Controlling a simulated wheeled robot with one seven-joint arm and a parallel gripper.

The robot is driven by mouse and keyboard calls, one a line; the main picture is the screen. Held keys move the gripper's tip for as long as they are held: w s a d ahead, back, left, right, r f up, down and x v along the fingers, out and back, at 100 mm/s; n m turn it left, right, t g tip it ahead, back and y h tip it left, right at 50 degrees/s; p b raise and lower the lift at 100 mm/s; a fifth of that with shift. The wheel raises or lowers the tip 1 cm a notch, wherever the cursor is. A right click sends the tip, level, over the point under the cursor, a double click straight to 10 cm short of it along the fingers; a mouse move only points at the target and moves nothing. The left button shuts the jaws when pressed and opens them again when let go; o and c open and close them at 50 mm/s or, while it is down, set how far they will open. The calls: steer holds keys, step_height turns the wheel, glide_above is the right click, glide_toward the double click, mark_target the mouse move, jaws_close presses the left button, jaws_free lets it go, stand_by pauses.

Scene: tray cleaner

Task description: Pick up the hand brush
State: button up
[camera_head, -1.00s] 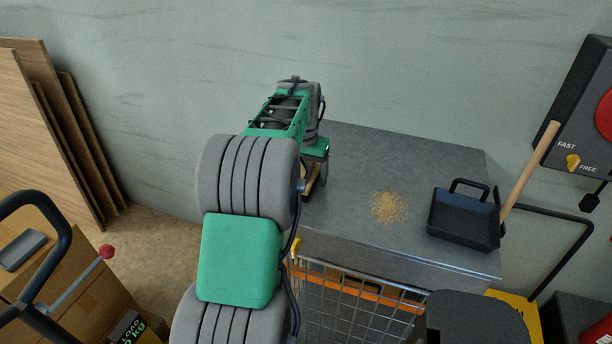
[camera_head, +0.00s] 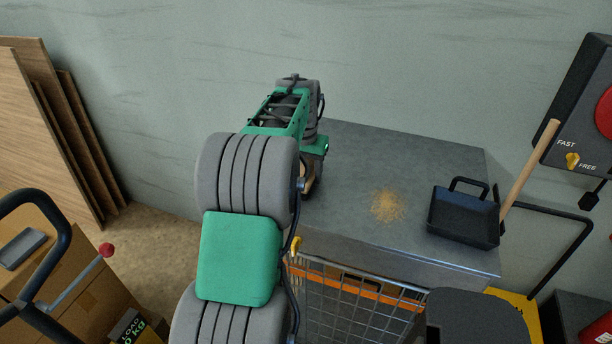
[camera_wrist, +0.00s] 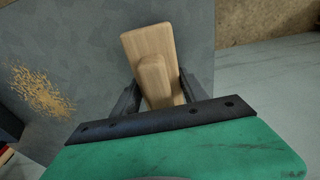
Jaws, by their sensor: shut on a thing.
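The hand brush (camera_wrist: 149,44) is a pale wooden block with a raised wooden grip, seen from above in the wrist view. My gripper (camera_wrist: 156,84) has a dark finger on each side of the brush and is shut on it. In the head view only a sliver of the wooden brush (camera_head: 308,187) shows under my wrist at the left end of the grey table (camera_head: 350,150). My arm hides the rest. The bristles are hidden, and I cannot tell whether the brush touches the table.
A patch of tan crumbs (camera_head: 387,205) lies mid-table. A wire cart (camera_head: 350,300) is in front of the table. A wall box with a lever (camera_head: 572,160) hangs at the right.

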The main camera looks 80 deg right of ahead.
steer(key=shift+r, duration=0.65)
steer(key=w+a+r+p, duration=0.1)
steer(key=w+a+r, duration=0.2)
steer(key=w+r, duration=0.8)
steer(key=w, duration=0.2)
steer(key=shift+w+a+r, duration=0.25)
steer(key=shift+w+r, duration=0.05)
steer(key=shift+r, duration=0.1)
